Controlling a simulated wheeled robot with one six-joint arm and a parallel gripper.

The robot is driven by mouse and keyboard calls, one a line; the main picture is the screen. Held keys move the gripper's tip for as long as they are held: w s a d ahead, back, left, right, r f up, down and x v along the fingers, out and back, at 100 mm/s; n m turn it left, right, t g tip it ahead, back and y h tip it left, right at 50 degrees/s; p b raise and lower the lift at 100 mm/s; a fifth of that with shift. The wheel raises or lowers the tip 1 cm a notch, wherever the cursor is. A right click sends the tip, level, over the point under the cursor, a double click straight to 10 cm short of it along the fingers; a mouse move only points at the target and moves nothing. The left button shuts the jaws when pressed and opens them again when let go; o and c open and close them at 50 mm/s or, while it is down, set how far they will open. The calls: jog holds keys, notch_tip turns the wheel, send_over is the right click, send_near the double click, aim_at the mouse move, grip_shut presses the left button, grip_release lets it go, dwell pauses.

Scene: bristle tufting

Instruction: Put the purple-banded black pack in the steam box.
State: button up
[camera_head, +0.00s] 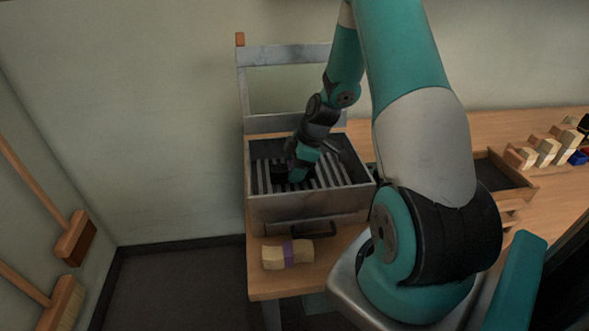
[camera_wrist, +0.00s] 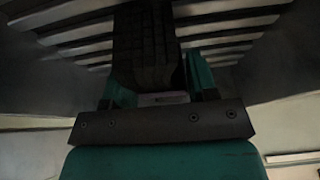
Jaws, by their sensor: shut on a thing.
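The steam box (camera_head: 310,208) is an open grey metal box with a slatted rack inside and its lid raised at the back. My gripper (camera_head: 287,172) reaches down inside it, over the left part of the rack. It is shut on the black pack (camera_head: 278,173), which shows as a small dark block close to the slats. In the wrist view the black pack (camera_wrist: 147,45) sits between the teal fingers, with a pale purplish strip near its base. Whether the pack touches the slats is unclear.
A wooden tray (camera_head: 500,174) and several wooden blocks (camera_head: 545,150) are at the right. Brooms (camera_head: 75,238) hang on the left wall.

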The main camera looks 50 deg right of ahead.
jog(key=shift+f, duration=0.4)
jog(key=shift+f, duration=0.15)
jog(key=o, duration=0.9)
jog(key=shift+o, duration=0.2)
